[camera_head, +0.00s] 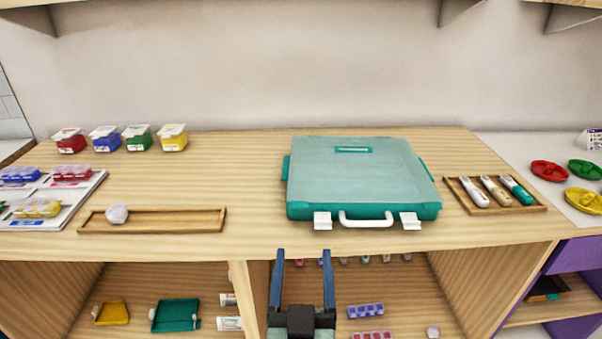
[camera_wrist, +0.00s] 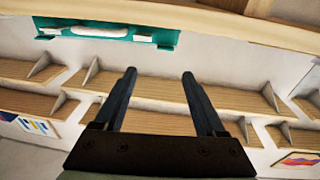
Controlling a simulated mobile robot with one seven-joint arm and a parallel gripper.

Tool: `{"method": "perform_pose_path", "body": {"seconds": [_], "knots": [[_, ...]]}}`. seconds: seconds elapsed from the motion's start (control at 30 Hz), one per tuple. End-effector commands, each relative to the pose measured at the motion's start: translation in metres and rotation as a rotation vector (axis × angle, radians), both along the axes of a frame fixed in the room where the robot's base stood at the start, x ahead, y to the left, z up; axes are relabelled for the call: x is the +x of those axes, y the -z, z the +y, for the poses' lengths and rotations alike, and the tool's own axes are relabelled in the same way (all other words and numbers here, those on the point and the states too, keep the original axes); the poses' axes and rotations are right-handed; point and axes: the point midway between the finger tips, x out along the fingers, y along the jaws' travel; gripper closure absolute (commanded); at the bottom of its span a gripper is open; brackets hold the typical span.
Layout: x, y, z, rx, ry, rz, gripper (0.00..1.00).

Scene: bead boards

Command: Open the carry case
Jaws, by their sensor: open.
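The carry case (camera_head: 355,175) lies flat and closed on the wooden tabletop, teal with a paler lid. Its front face has a white handle (camera_head: 366,220) between two white latches, the left latch (camera_head: 322,221) and the right latch (camera_head: 410,221). In the wrist view the case's teal side (camera_wrist: 150,36) shows at the top left, with the handle (camera_wrist: 95,32) on it. My gripper (camera_head: 302,254) is open and empty, in front of the table edge and below the case, touching nothing. Its two fingers also show apart in the wrist view (camera_wrist: 158,74).
A wooden tray with pens (camera_head: 466,207) stands close to the case's right. A long, shallow wooden tray (camera_head: 210,230) lies to the left. Several coloured tubs (camera_head: 138,142) stand at the back left. Shelves (camera_head: 190,275) below the tabletop hold small items.

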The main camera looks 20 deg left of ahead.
Motion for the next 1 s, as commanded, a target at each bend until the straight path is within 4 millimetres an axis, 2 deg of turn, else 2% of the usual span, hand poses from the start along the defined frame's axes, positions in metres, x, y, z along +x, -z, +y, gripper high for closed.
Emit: {"method": "perform_pose_path", "body": {"seconds": [0.03, 0.3, 0.47, 0.67, 1.0], "knots": [[-0.004, -0.014, 0.002, -0.003, -0.005, 0.025, 0.28], [-0.016, -0.008, 0.006, -0.010, -0.018, 0.086, 0.28], [-0.012, -0.005, 0.008, -0.010, -0.018, 0.090, 0.28], [0.013, -0.006, 0.014, -0.010, -0.018, 0.087, 0.28], [0.070, -0.006, 0.028, -0.010, -0.019, 0.087, 0.28]]}}
